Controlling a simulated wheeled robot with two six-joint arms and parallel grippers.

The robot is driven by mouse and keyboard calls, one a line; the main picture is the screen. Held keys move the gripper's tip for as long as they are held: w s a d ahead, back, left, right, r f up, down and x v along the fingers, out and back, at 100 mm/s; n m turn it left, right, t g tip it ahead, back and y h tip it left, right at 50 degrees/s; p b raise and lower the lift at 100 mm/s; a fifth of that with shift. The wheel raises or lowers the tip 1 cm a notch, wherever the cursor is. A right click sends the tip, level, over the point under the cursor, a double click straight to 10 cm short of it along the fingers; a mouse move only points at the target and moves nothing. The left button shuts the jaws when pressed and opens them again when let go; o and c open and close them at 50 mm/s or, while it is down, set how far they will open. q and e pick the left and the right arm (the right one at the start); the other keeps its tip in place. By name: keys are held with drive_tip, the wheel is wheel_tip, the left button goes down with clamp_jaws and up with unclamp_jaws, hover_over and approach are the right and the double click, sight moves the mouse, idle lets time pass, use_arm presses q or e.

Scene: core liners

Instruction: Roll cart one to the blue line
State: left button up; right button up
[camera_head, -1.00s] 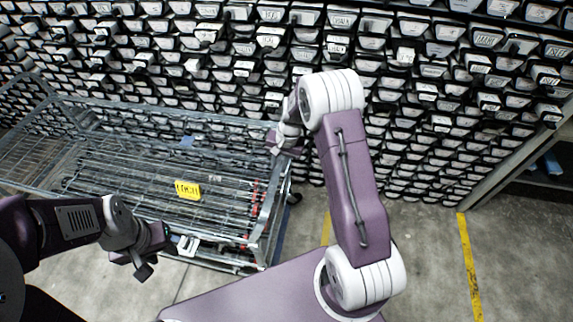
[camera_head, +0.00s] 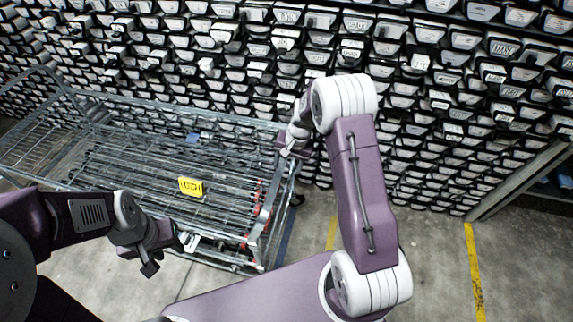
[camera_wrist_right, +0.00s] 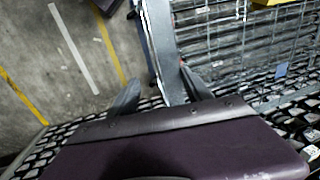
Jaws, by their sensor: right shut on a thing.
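A grey wire cart (camera_head: 130,200) with a yellow label (camera_head: 190,187) stands at the left in the head view, along the rack. My right gripper (camera_head: 291,147) is at the far corner of the cart's right end. In the right wrist view my right gripper (camera_wrist_right: 160,95) has a grey end bar of the cart (camera_wrist_right: 163,50) between its fingers and is shut on it. My left gripper (camera_head: 140,262) is open and empty near the cart's near side. A narrow blue strip (camera_head: 286,238) lies just right of the cart's end; whether it is on the floor is hard to tell.
A rack of labelled white boxes (camera_head: 420,130) fills the back. Yellow floor lines (camera_head: 473,265) run across the grey concrete (camera_head: 430,235) to the right of the cart, where the floor is clear.

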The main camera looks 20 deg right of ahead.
drive_tip(key=shift+s+f, duration=0.15)
wheel_tip(320, 180, up, 9)
drive_tip(key=d+b, duration=0.1)
drive_tip(key=shift+s+d+b, duration=0.15)
drive_tip(key=shift+s+b, duration=0.15)
